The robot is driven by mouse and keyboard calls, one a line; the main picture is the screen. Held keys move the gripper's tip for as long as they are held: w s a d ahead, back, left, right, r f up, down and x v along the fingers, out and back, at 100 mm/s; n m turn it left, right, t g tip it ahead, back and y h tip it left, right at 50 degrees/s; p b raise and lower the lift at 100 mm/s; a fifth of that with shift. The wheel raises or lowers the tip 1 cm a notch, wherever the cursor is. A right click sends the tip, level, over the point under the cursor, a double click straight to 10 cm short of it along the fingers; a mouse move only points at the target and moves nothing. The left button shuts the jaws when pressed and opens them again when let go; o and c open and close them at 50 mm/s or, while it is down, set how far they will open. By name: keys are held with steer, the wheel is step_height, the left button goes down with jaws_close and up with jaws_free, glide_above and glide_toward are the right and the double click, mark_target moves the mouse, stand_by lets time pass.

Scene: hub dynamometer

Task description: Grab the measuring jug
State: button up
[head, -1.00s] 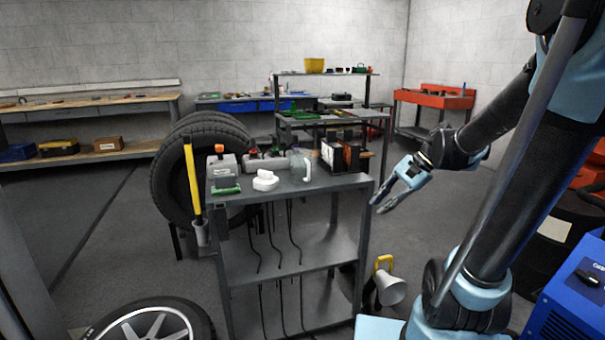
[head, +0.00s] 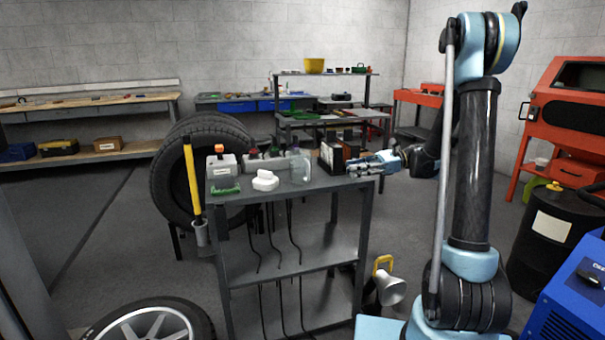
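The measuring jug (head: 300,168) is a clear, see-through vessel standing upright on the top shelf of the grey metal cart (head: 322,184). It is near the middle of the shelf, right of a white round object. My gripper (head: 352,167) is over the right end of the cart top, its fingers pointing left toward the jug. A gap lies between the fingertips and the jug. The fingers look apart, with nothing between them.
A white round object (head: 265,181), a green-based brush (head: 226,189) and a grey container (head: 221,167) stand left of the jug. A dark upright bin (head: 334,154) stands close behind my fingers. Tyres (head: 173,180) stand left of the cart. The shelf's front right is clear.

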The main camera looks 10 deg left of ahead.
steer(key=shift+w+f+g+y, duration=0.6)
steer(key=shift+w+g, duration=0.2)
steer(key=shift+w, duration=0.4)
glide_toward(308, 173)
steer(key=shift+m, duration=0.3)
steer(key=x, duration=0.2)
steer(key=w+x, duration=0.1)
steer(key=x, duration=0.1)
steer(key=shift+s+a, duration=0.15)
steer(key=shift+a, duration=0.35)
steer(key=shift+x, duration=2.55)
steer(key=shift+s+f, duration=0.1)
steer(key=shift+s, duration=0.05)
steer(key=shift+c, duration=0.4)
jaws_close()
